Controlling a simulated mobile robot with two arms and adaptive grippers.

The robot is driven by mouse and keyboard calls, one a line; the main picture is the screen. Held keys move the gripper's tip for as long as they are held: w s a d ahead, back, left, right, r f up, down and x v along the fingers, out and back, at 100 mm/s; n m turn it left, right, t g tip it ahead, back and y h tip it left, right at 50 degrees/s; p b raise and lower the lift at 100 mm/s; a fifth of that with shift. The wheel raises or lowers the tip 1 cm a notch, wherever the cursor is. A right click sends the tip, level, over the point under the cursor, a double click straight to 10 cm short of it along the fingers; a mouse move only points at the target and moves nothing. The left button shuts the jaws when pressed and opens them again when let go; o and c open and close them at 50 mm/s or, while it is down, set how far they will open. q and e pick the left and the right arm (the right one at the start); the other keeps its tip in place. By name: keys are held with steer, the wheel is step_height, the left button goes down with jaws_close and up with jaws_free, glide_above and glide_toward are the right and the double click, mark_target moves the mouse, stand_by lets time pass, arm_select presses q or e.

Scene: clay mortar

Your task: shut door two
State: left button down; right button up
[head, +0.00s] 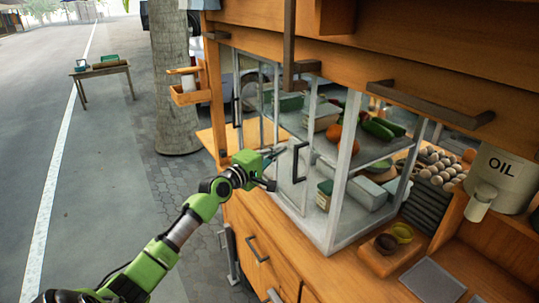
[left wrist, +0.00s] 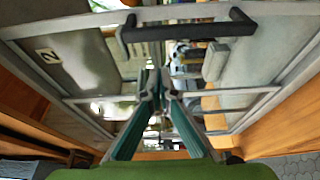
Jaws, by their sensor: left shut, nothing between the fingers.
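The glass cabinet (head: 345,185) has pale metal-framed glass doors on its left-facing side. A dark bar handle (head: 299,162) is on the nearer door part, and another dark handle (head: 236,110) shows farther back. My left gripper (head: 272,163) is shut and empty, close in front of the door frames. In the left wrist view, a door pane with a "2" label (left wrist: 47,54) is at the left, and a dark handle (left wrist: 185,30) crosses above my shut fingers (left wrist: 158,82). How far door two stands open is unclear, as is whether the fingertips touch anything. My right gripper is not in view.
Shelves inside hold boxes and vegetables (head: 378,128). Eggs (head: 440,166) and an OIL container (head: 503,175) stand to the right. Wooden drawers (head: 258,245) lie below, and a wooden overhang (head: 420,50) is above. Open pavement (head: 100,190) lies left.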

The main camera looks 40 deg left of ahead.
arm_select(q)
steer(key=d+p, duration=0.1)
steer(key=d, duration=0.1)
steer(key=s+d+p, duration=0.1)
steer(key=p, duration=0.1)
steer(key=shift+s+d, duration=0.15)
steer(key=shift+d, duration=0.2)
steer(key=shift+f, duration=0.1)
